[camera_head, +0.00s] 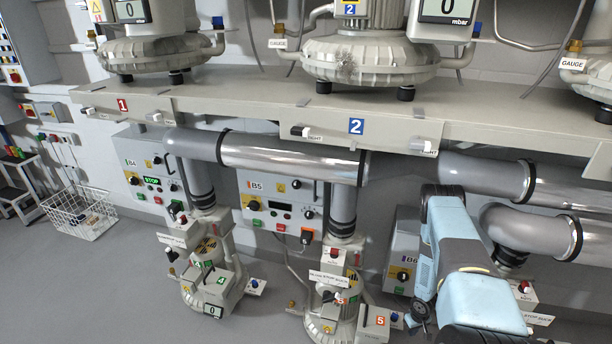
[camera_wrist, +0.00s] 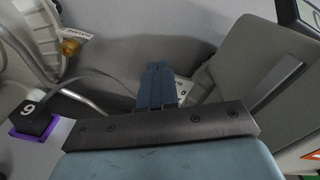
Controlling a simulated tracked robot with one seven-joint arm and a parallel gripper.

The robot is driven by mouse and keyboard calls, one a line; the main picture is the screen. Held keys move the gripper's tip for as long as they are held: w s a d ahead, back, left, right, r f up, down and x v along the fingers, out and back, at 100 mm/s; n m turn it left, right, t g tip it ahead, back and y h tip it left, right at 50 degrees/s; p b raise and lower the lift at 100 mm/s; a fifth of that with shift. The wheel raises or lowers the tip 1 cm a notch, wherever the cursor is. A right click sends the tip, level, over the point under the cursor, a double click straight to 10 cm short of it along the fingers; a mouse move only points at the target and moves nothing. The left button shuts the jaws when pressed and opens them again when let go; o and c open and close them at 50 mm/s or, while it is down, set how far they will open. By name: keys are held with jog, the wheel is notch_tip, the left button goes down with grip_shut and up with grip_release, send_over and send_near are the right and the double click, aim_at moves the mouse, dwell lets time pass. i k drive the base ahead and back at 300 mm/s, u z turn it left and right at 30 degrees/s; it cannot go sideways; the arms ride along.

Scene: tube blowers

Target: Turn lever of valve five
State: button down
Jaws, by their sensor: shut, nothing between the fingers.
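The valve five unit (camera_head: 330,318) stands on the floor below the middle of the bench, a pale ribbed pump body. A red label 5 (camera_head: 380,321) is on the box at its right side. A small lever-like handle with red and white parts (camera_head: 339,297) sits on its top; I cannot tell whether this is the valve's lever or how it is turned. In the wrist view my gripper (camera_wrist: 158,82) shows two blue fingers shut together and empty, in front of a grey surface.
A black block marked 9 or 6 (camera_wrist: 35,115) on a purple base and a brass fitting (camera_wrist: 70,47) lie left of the fingers. A pale housing (camera_wrist: 255,70) is close on their right. Unit four (camera_head: 212,285), the B5 panel (camera_head: 280,205) and thick pipes (camera_head: 290,158) crowd the area.

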aim_at(328, 296)
jog(key=k, duration=1.05)
